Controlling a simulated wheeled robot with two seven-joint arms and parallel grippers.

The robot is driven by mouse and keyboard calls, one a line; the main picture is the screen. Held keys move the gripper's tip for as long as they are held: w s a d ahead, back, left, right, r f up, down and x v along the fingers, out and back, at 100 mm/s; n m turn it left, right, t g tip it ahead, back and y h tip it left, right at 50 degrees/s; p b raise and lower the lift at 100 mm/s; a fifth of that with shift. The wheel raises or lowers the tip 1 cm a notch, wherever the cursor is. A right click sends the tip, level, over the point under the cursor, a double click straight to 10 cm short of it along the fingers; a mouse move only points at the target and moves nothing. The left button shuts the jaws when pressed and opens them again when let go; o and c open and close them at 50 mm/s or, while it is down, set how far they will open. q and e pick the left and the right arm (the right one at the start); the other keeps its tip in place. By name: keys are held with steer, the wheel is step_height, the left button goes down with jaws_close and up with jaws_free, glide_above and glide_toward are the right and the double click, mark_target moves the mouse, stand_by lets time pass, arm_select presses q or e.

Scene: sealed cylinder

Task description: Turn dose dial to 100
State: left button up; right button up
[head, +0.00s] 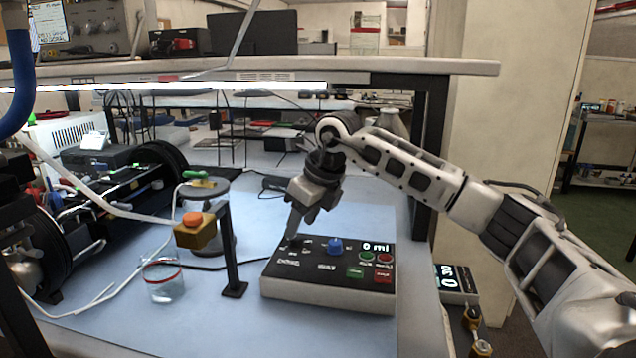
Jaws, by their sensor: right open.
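The dose control box (330,293) sits on the blue mat, with a black top panel and a light body. Its display (376,247) reads "0 ml". A blue dial knob (334,246) stands on the panel, left of the display. Green and red buttons (369,274) are at the panel's right. My right gripper (298,229) is open and points down over the panel's left rear part, left of the blue knob and apart from it. It hides part of the panel there, and I cannot tell whether its tips touch the box. My left gripper is out of view.
A glass beaker (164,282) with a red band stands left of the box. Beside it are a black stand (232,250) with an orange-topped block (194,231) and a clear cylinder behind. A scale-like device (452,284) is at right. The front mat (220,330) is clear.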

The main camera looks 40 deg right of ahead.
steer(key=v, duration=1.2)
steer(key=shift+r, duration=0.25)
steer(key=shift+s+d+f, duration=0.1)
steer(key=shift+s, duration=0.05)
